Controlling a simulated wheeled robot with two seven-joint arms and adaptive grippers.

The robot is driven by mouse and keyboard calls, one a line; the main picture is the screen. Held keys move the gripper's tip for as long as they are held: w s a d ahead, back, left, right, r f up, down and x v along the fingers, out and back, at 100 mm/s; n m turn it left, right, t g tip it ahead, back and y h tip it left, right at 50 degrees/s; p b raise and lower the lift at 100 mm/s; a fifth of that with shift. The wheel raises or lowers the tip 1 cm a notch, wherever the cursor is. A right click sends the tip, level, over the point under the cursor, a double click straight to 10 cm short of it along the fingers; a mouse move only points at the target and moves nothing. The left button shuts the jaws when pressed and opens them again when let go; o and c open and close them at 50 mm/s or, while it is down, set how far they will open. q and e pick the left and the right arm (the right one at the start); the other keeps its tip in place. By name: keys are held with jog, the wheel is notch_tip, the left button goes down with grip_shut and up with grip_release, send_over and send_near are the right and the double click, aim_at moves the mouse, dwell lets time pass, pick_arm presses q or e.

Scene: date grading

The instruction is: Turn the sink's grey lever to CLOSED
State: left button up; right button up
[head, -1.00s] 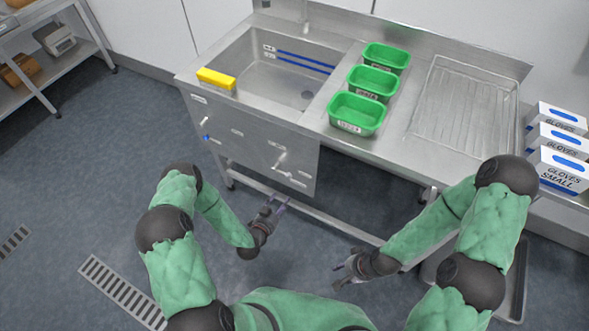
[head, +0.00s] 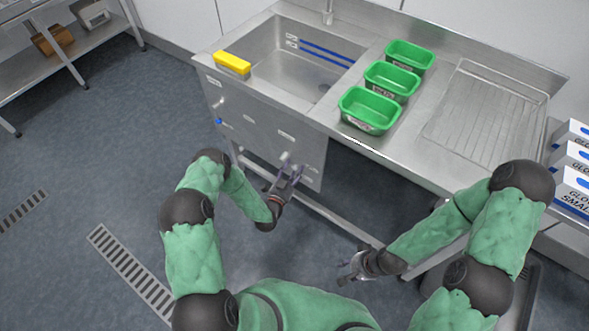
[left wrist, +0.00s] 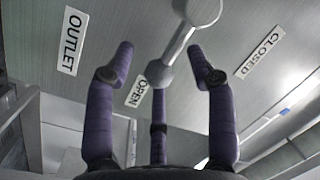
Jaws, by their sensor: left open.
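The sink's grey lever (left wrist: 180,42) is a bar with rounded ends on the sink's front panel. Its near knob lies by the OPEN label (left wrist: 138,92), and the CLOSED label (left wrist: 260,55) is off to the right. In the head view the lever (head: 285,157) is partly hidden by my left gripper (head: 291,168). In the left wrist view that gripper (left wrist: 160,62) is open, with its purple fingers on both sides of the lever's knob; I cannot tell whether they touch it. My right gripper (head: 347,271) is open and empty, low in front of the sink bench.
An OUTLET label (left wrist: 73,40) is left of the lever. The sink (head: 262,80) has a yellow block (head: 232,63) on its rim. Green tubs (head: 370,127) stand on the bench, with glove boxes (head: 572,187) at right. A lower rail (head: 325,213) runs under the bench.

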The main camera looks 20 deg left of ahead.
pick_arm(q)
jog(key=shift+w+d, duration=0.15)
jog(key=shift+w, duration=0.55)
grip_shut()
